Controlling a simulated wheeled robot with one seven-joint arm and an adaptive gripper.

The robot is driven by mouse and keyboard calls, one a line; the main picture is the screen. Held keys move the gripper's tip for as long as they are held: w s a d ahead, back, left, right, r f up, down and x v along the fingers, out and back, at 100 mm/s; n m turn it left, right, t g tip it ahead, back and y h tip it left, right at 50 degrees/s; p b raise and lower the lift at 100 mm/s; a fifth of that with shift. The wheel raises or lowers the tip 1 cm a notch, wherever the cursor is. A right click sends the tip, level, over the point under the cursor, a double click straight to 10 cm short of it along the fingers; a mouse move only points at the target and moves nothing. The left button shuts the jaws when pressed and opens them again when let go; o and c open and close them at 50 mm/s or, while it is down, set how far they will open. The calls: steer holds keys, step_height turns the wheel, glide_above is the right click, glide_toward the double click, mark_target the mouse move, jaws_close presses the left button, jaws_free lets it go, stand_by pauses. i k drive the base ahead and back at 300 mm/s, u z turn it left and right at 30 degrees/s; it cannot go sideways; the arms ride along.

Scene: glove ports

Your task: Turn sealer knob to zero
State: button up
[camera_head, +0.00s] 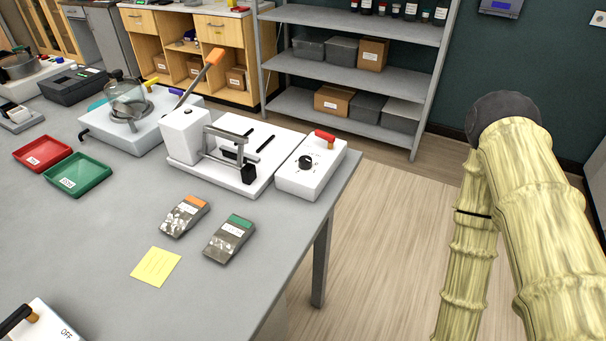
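The white control box (299,181) stands at the right edge of the grey table. A round black knob (306,161) with small marks around it is on its top; the marks are too small to read, so I cannot tell its setting. A red-handled part (325,136) sits behind the knob. Directly left of the box is a white machine (183,137) with a long orange-tipped lever and a grey metal frame on a white plate. My arm shows at the right, over the floor, well apart from the box. My gripper is out of view.
Two sachets, one orange-topped (184,214) and one green-topped (229,239), lie in front of the machine beside a yellow note (156,266). Red (43,153) and green (77,174) trays are at left. Floor right of the table (390,230) is clear; a shelf (352,82) stands behind.

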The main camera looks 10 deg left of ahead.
mark_target(305, 161)
steer(key=u, duration=1)
steer(key=k, duration=1.95)
steer(key=z, duration=0.4)
steer(key=i, duration=0.95)
